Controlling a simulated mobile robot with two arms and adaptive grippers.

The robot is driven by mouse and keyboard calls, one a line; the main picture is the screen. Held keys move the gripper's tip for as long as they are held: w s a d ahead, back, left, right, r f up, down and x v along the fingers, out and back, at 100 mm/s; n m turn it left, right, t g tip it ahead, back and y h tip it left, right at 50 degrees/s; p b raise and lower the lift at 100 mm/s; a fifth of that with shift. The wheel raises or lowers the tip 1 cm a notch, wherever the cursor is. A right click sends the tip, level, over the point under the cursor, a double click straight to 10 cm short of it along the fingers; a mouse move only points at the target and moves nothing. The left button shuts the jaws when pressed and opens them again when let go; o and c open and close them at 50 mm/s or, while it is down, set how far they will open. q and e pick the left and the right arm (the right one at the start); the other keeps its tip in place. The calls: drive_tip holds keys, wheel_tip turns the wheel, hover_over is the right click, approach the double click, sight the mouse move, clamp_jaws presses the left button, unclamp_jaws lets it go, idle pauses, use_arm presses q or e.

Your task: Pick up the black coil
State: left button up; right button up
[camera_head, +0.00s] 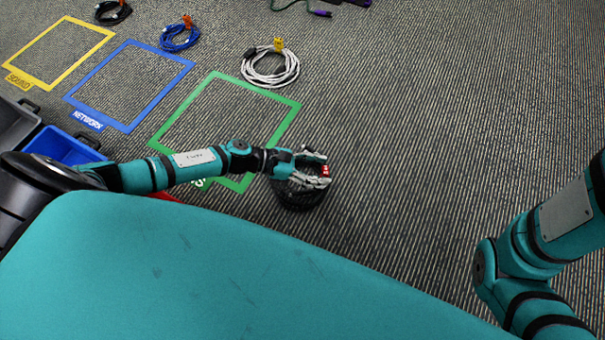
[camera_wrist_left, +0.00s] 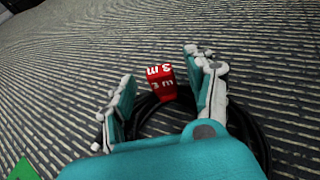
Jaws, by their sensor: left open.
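The black coil (camera_head: 298,202) lies on the carpet just right of the green frame's lower corner in the head view. In the left wrist view the black coil (camera_wrist_left: 259,143) shows below and around the fingers, with a red tag (camera_wrist_left: 161,82) marked "3 m" standing at its far side. My left gripper (camera_head: 318,168) is over the coil, and its open fingers also show in the left wrist view (camera_wrist_left: 165,85). The tag appears between the fingertips, with gaps on both sides. The gripper hides part of the coil. My right gripper is outside the view.
Yellow (camera_head: 60,53), blue (camera_head: 130,86) and green (camera_head: 284,120) floor frames lie to the left. A white coil (camera_head: 271,70), a blue coil (camera_head: 180,38) and another black coil (camera_head: 112,12) lie farther back. Bins (camera_head: 62,147) stand at left.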

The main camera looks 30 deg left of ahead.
use_arm(q)
drive_tip(key=shift+d, duration=0.15)
clamp_jaws()
idle(0.4)
